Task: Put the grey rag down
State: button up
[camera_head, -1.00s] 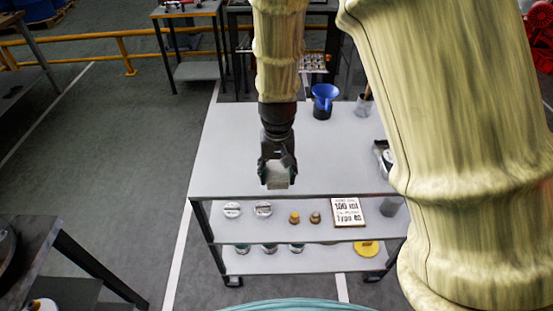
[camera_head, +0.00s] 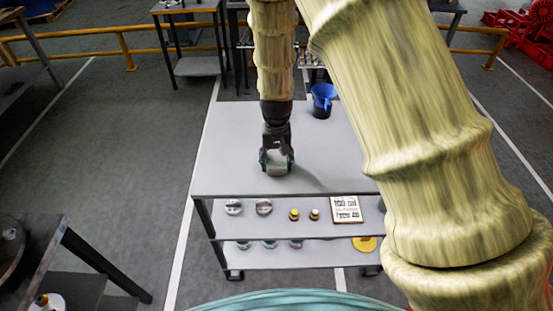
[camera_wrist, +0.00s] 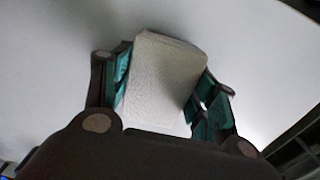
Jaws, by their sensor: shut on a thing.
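The grey rag (camera_head: 277,169) is a small pale block-like bundle in the head view, held at the end of my arm. In the wrist view the rag (camera_wrist: 160,80) fills the space between the green-padded fingers. My gripper (camera_head: 277,160) is shut on it, pointing down over the front middle of the cart's grey top (camera_head: 225,150). In the wrist view my gripper (camera_wrist: 165,95) has the pale top surface behind the rag. The rag is at or just above the top; I cannot tell whether it touches.
Lower shelves hold several lids, small brass-coloured parts and a printed sign (camera_head: 346,209). My own arm hides the cart's right side. The top's left part is clear.

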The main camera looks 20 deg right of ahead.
aim_at(277, 159)
jog(key=shift+f, duration=0.25)
jog(key=o, duration=1.3)
jog(key=shift+c, duration=0.2)
jog(key=shift+r, duration=0.15)
notch_tip(277, 159, up, 12)
jog(key=b, duration=0.2)
jog(key=shift+b, duration=0.3)
